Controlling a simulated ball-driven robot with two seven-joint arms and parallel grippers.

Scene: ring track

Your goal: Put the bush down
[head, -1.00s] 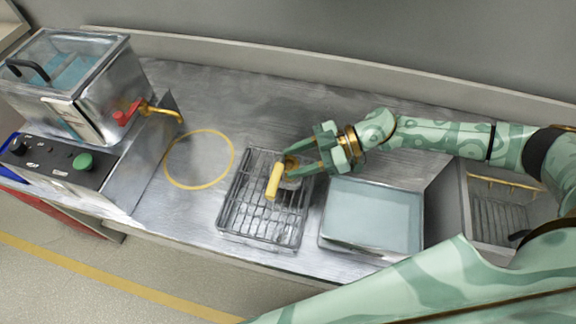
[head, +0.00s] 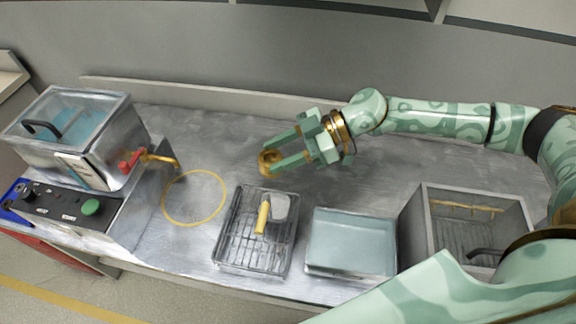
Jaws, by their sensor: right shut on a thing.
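The bush (head: 267,162) is a small golden-brass ring. My right gripper (head: 272,158) is shut on it and appears to hold it above the metal bench, behind the wire rack (head: 232,240). The fingers point left and hide part of the bush. On the rack lies a thing with a yellow handle (head: 262,217) and a grey head (head: 280,207), apart from the gripper. My left gripper is not in view.
A yellow ring marking (head: 165,205) lies left of the rack. A shallow tray (head: 350,245) and an open grey box (head: 465,192) stand to the right. A metal tank (head: 120,135) with a red tap (head: 130,162) stands at left. The bench behind the rack is clear.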

